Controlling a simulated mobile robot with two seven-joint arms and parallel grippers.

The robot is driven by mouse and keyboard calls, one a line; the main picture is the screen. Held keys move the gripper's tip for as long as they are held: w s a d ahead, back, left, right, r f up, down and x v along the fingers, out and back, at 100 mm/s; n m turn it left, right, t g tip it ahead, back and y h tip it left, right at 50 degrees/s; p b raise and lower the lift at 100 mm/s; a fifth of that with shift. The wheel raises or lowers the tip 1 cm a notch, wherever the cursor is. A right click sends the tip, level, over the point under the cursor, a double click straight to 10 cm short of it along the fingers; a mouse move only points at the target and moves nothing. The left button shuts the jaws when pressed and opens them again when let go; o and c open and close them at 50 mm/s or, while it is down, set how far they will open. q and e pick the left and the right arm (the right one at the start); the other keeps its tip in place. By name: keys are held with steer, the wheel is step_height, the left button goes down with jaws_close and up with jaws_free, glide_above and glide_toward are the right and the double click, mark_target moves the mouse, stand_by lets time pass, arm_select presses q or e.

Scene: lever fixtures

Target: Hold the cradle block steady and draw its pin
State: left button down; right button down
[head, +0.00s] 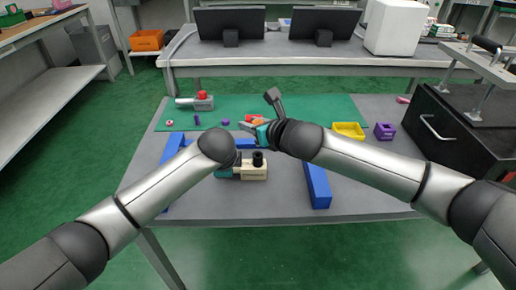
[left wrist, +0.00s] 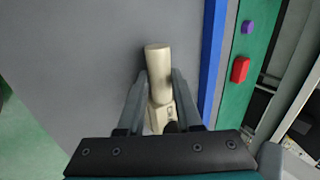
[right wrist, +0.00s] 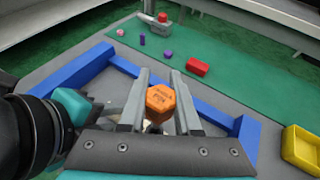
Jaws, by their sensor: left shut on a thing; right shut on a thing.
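A cream block (head: 256,174) with a black knob (head: 258,158) on top sits low over the front middle of the table. My left gripper (left wrist: 158,85) is shut on this cream piece; its round end (left wrist: 158,58) shows beyond the fingertips. In the head view, my left arm hides part of it. My right gripper (head: 250,126) is shut on an orange faceted piece with dark printing, seen between its fingers in the right wrist view (right wrist: 160,100). The orange piece is apart from the cream block. Which piece is the pin, I cannot tell for sure.
Blue bars (head: 317,186) border the work area. Behind, a green mat (head: 300,106) holds a grey fixture with a red knob (head: 203,97), small purple pieces and a red block (right wrist: 198,68). A yellow tray (head: 349,131) and a purple box (head: 384,131) stand right, near a black cabinet (head: 450,130).

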arm_select(q)
steer(key=c, duration=0.5)
jaws_free()
steer(key=shift+s, duration=0.1)
steer(key=v, duration=1.2)
